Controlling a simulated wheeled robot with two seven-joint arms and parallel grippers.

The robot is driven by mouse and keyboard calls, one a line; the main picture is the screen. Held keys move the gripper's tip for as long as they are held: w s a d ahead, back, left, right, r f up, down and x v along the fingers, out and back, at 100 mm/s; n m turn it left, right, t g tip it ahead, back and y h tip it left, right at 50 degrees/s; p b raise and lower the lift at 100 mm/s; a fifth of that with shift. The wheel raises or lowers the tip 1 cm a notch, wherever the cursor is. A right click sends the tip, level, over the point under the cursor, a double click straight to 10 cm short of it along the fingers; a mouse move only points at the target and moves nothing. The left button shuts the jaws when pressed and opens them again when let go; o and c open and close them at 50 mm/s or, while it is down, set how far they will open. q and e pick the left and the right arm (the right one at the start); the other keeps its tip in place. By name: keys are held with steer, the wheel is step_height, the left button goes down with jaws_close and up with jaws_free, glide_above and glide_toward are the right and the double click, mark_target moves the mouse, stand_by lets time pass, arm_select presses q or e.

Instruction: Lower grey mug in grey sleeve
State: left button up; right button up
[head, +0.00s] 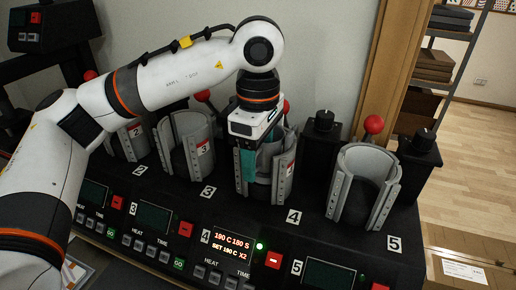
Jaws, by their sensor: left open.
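Several grey sleeves stand in a row on the black press. My left gripper (258,166) points down into the sleeve at station 4 (284,168), with teal parts showing at its jaws. The jaws are open and sit inside or at the mouth of this sleeve. I cannot clearly pick out a grey mug; the gripper and sleeve wall hide much of the inside. The sleeve at station 5 (349,205) stands open, with a dark inside and no mug visible. My right gripper is not in view.
Red-knobbed levers (374,124) rise behind the sleeves. The station 4 display (232,246) is lit, with a green light beside it; the other displays look dark. A wooden post (384,70) and a cardboard box (464,268) stand at the right.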

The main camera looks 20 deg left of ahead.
arm_select(q)
step_height(320, 180, up, 5)
steer(key=shift+f+b, duration=0.1)
steer(key=shift+b, duration=0.8)
step_height(320, 180, up, 7)
